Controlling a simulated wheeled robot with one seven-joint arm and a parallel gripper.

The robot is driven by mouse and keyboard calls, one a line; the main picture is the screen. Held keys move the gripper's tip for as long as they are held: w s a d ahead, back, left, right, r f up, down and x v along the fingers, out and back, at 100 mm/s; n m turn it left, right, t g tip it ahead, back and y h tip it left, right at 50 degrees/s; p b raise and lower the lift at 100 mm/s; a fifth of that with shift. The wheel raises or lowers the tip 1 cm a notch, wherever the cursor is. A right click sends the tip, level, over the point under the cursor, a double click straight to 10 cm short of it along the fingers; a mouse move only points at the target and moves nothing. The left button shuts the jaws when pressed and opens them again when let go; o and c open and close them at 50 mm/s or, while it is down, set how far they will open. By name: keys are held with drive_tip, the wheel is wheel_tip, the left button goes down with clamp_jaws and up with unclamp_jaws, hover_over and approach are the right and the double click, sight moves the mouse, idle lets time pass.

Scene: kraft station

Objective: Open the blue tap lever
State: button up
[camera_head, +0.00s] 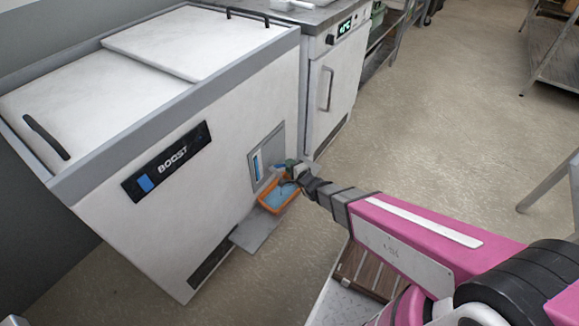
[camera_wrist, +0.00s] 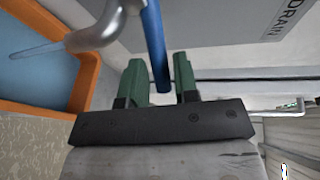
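The blue tap lever (camera_wrist: 155,45) runs down the upper middle of the wrist view, next to a curved silver tap pipe (camera_wrist: 105,28). My gripper (camera_wrist: 160,80) has two green fingers, one on each side of the lever's end. They stand apart with a small gap to the lever, so they look open. In the head view my gripper (camera_head: 292,168) is at the recess low on the white chest's side, with a bit of blue beside it. A thin blue streak (camera_wrist: 35,50) leads from the pipe's mouth over the orange tray; it looks like water.
The orange tray (camera_head: 266,208) with blue inside sits below the tap, on a grey plate (camera_head: 258,228). The white BOOST chest (camera_head: 225,130) stands close in front. A white cabinet (camera_head: 335,85) is behind. The floor right of it is open.

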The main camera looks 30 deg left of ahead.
drive_tip(key=v, duration=0.7)
